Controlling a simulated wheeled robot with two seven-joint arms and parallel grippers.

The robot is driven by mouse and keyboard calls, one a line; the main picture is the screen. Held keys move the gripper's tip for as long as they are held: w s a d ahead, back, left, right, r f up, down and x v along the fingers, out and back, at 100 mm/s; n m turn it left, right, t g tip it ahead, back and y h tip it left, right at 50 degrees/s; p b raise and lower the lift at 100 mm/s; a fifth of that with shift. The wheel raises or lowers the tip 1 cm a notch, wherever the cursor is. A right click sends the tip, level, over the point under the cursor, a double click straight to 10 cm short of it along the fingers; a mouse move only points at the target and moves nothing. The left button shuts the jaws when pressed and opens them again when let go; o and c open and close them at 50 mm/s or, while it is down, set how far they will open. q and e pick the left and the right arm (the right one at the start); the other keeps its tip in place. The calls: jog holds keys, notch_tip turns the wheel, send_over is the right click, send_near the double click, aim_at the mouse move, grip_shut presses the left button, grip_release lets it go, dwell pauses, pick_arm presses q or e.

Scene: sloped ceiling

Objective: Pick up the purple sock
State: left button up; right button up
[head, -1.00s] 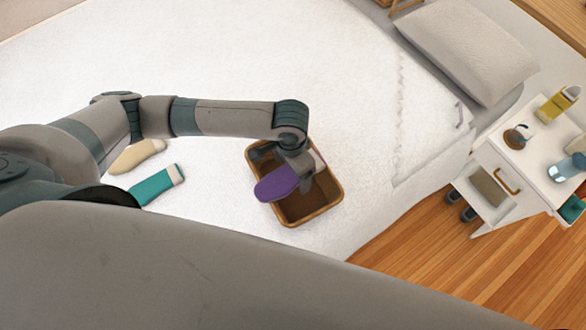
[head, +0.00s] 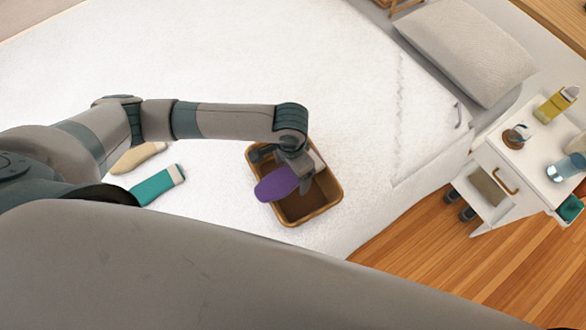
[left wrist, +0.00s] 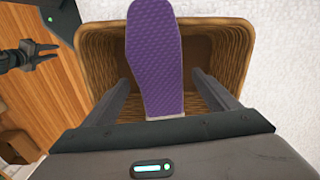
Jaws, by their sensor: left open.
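The purple sock (head: 277,185) lies in the brown wicker basket (head: 318,216) on the white bed, with its toe end near the rim. Its pale cuff is partly hidden by my gripper in the head view. My left gripper (head: 288,169) is over the basket, reaching down at the sock's cuff end. In the left wrist view, the open fingers (left wrist: 160,77) stand on either side of the sock (left wrist: 154,50), with gaps between them and it. The basket (left wrist: 236,60) surrounds the fingers. A dark gripper-like part (left wrist: 28,57), perhaps my right gripper, shows at the upper left; its jaw state is unclear.
A teal sock (head: 156,186) and a cream sock (head: 137,157) lie on the bed left of the basket, the cream one partly behind my arm. A white nightstand (head: 520,190) with a bottle (head: 557,104) and cups stands at right. Bare bed (head: 340,90) surrounds the basket.

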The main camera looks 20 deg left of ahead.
pick_arm(q)
jog(key=c, duration=1.3)
jog(key=shift+o, duration=0.2)
jog(key=shift+b, duration=0.4)
jog(key=shift+r, duration=0.4)
jog(key=r, duration=0.1)
jog(key=r+b, duration=0.2)
jog(key=r, duration=0.1)
jog(key=shift+w+d, duration=0.25)
jog(key=shift+d, duration=0.05)
jog(key=w+d+r+b, duration=0.3)
jog(key=w+d+r, duration=0.3)
jog(key=w+d, duration=0.1)
jog(key=shift+w+d+r, duration=0.35)
jog(key=shift+d, duration=0.1)
